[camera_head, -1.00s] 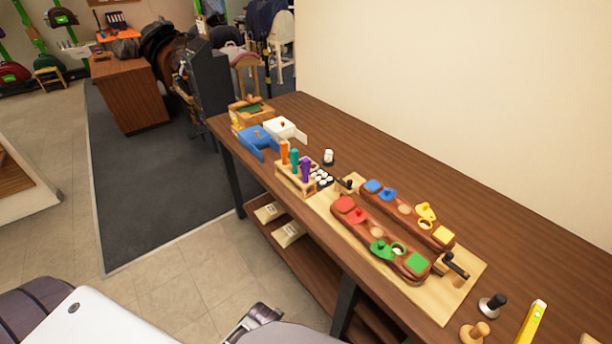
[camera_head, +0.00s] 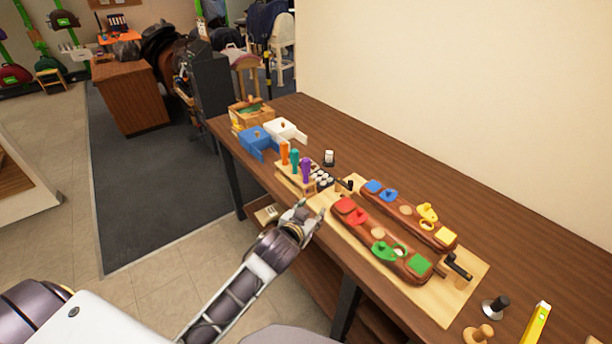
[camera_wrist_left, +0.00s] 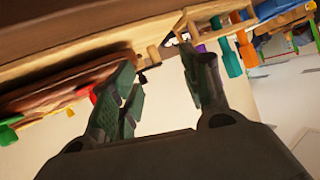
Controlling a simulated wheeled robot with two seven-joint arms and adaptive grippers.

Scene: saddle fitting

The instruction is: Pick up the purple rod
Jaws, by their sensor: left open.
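The purple rod (camera_head: 306,170) stands upright in a light wooden rack (camera_head: 291,182), at its near right end, beside a teal rod (camera_head: 294,160) and an orange rod (camera_head: 284,152). My left gripper (camera_head: 311,215) is open and empty, in front of the table edge, below and near the rack. In the left wrist view, my left gripper's (camera_wrist_left: 165,90) two fingers are apart. Beyond the right finger, the purple rod (camera_wrist_left: 201,48) shows small, partly hidden, with the teal rod (camera_wrist_left: 231,62) to its right. My right gripper is not in view.
A wooden board (camera_head: 458,292) carries two brown padded bars with coloured pieces, right of the gripper. Several small white-topped pieces (camera_head: 322,178) stand beside the rack. Blue (camera_head: 252,142) and white (camera_head: 290,128) open boxes lie behind it. The table's back right is clear.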

